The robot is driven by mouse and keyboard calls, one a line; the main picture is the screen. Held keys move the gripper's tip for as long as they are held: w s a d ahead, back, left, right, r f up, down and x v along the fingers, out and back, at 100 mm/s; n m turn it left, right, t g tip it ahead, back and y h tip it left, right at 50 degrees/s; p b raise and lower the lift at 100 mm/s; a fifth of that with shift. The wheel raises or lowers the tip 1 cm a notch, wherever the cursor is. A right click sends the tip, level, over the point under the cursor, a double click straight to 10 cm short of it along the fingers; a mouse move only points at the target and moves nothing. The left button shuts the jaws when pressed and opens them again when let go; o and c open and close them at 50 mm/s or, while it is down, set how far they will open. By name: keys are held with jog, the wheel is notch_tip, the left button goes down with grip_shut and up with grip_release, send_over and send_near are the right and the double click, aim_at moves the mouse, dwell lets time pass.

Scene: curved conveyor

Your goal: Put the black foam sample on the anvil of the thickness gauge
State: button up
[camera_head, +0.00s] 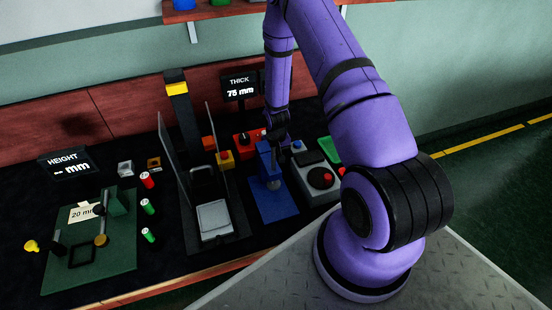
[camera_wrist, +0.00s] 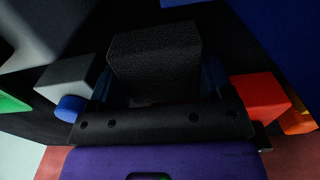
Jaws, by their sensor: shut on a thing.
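The black foam sample (camera_wrist: 155,55) is a dark, rough-textured block in the wrist view. My gripper (camera_wrist: 160,82) is shut on it, with one finger at each side. In the head view my gripper (camera_head: 279,136) points down behind the blue thickness gauge (camera_head: 273,205), close to its upright. I cannot make out the foam there. A round grey part, which may be the anvil, shows at the front of the gauge's upright. The gauge's display (camera_head: 240,87) reads THICK 75 mm.
Red and yellow button boxes (camera_head: 243,146) stand left of my gripper, and a grey control box (camera_head: 318,178) stands right of the gauge. Left of the gauge is a tall machine with clear guards (camera_head: 172,172). A green height station (camera_head: 100,260) lies farther left.

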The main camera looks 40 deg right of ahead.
aim_at(276, 155)
notch_tip(276, 155, up, 10)
jog(key=shift+f, duration=0.25)
jog(key=w+a+r+n, duration=0.1)
jog(key=a, duration=0.3)
jog(key=w+a+r+n, duration=0.1)
jog(key=w+a+r, duration=0.1)
jog(key=a, duration=0.2)
jog(key=w+a+r+n, duration=0.1)
jog(key=w+a, duration=0.1)
jog(key=a, duration=0.3)
jog(key=shift+w+r, duration=0.25)
jog(key=shift+r, duration=0.15)
jog(key=shift+a, duration=0.1)
